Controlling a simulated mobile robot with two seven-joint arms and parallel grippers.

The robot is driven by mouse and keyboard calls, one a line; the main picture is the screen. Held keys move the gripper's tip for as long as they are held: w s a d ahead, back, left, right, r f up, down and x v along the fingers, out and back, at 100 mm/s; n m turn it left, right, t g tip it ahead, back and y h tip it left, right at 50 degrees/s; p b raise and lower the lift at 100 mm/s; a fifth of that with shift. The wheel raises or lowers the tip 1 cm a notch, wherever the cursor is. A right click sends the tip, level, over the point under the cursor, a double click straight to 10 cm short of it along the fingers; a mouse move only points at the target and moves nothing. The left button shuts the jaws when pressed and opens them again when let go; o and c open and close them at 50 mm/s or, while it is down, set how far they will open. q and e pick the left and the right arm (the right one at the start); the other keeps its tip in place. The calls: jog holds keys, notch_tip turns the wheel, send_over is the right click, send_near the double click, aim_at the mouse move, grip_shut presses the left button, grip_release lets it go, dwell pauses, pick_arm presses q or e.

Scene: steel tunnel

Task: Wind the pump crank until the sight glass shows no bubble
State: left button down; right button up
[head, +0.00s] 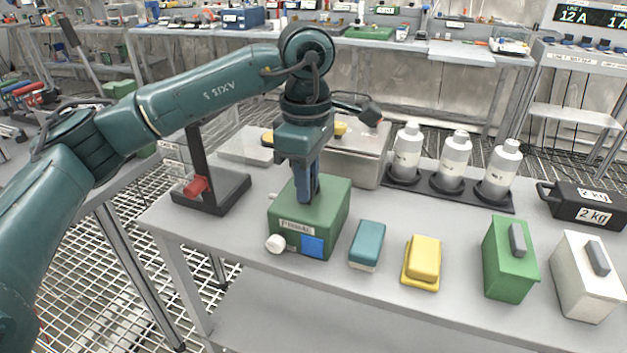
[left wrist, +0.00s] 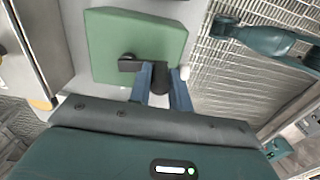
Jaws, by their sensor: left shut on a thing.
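The pump is a green box (head: 311,218) on the table, with a label, a white round knob (head: 275,243) and a blue square panel (head: 313,247) on its front. My left gripper (head: 308,196) points straight down onto its top. In the left wrist view, the blue fingers of the gripper (left wrist: 161,85) are shut on the black crank handle (left wrist: 160,76), over the green pump top (left wrist: 135,35). Part of the black crank arm (left wrist: 130,62) shows beside them. I cannot make out a sight glass or bubble for sure. My right gripper is not in view.
A teal block (head: 367,243) and a yellow block (head: 422,261) lie right of the pump. Green (head: 509,262) and white (head: 586,278) canisters stand farther right. Three white bottles (head: 452,162) stand in a black rack behind. A black stand with a red part (head: 197,187) is at left.

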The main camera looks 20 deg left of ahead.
pick_arm(q)
jog(key=shift+a+m, duration=0.2)
jog(key=shift+m, duration=0.3)
jog(key=shift+a, duration=0.1)
jog(key=shift+m, duration=0.3)
jog(key=c, duration=1.3)
grip_release()
